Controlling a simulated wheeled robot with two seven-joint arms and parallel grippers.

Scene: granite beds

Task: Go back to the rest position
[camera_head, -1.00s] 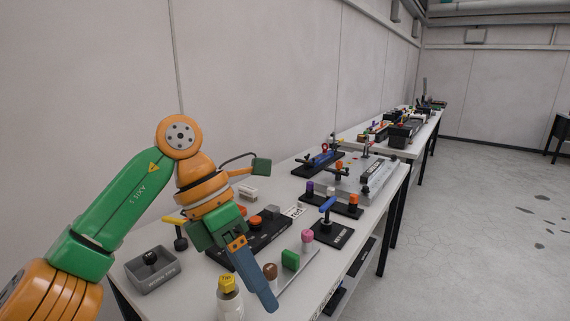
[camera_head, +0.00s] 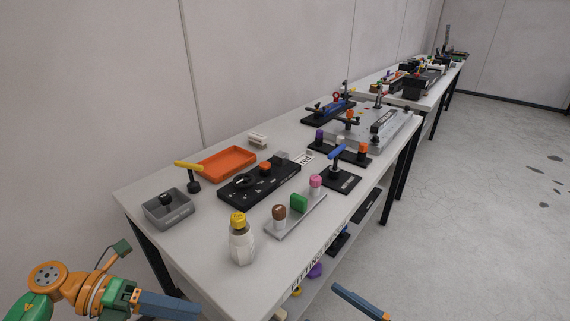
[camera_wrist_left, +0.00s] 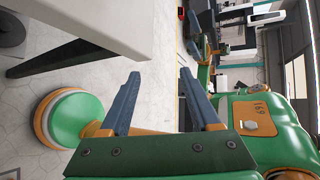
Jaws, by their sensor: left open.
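My left gripper (camera_head: 170,305) is low at the bottom left of the head view, off the near end of the table and below its top. Its blue fingers point right. In the left wrist view my left gripper (camera_wrist_left: 160,76) shows two blue fingers spread apart, with nothing between them and floor beyond. One blue finger with an orange base, which looks like part of my right gripper (camera_head: 358,301), enters at the bottom edge of the head view. The rest of it is out of frame.
The table (camera_head: 215,216) holds a white bottle with a yellow cap (camera_head: 241,244), a grey box (camera_head: 168,210), an orange tray (camera_head: 226,163) and a black panel (camera_head: 258,183). A table edge (camera_wrist_left: 125,25) shows close in the left wrist view. Open floor (camera_head: 470,210) lies right.

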